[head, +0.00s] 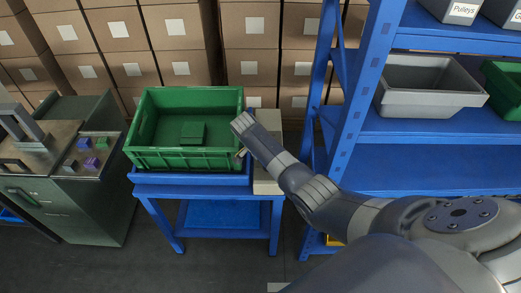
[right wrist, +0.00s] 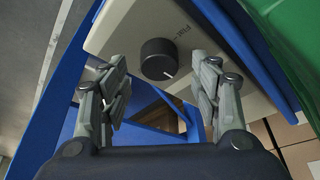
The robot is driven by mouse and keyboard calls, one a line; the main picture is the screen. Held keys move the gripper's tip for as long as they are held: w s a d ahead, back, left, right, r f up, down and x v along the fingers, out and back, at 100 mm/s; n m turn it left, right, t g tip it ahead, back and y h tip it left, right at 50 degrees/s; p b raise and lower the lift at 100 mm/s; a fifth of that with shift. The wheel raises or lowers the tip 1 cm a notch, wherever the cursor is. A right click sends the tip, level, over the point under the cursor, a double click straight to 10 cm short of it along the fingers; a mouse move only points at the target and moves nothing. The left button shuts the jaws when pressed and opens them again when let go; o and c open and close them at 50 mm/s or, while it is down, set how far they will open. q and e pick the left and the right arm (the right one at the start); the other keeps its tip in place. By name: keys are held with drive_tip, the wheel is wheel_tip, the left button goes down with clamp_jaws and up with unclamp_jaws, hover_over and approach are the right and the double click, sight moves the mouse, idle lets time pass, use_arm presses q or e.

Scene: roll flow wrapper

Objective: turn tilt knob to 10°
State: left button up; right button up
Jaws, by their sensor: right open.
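The tilt knob (right wrist: 158,58) is a round black knob on a pale beige panel (right wrist: 105,38), with partly legible lettering beside it. A short white mark on the knob points toward the lower right of the right wrist view. My right gripper (right wrist: 160,85) is open, its two fingers apart on either side of the knob in the picture, with nothing between them. I cannot tell how far the fingertips are from the knob. In the head view my right arm reaches to the beige unit (head: 268,122), and the knob is hidden. My left gripper is not in view.
A blue shelf rack (head: 430,130) with a grey bin (head: 425,105) stands right. Cartons (head: 180,68) are stacked behind. A workbench (head: 88,205) is at left.

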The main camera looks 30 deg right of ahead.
drive_tip(key=v, duration=0.9)
drive_tip(key=shift+r, duration=0.25)
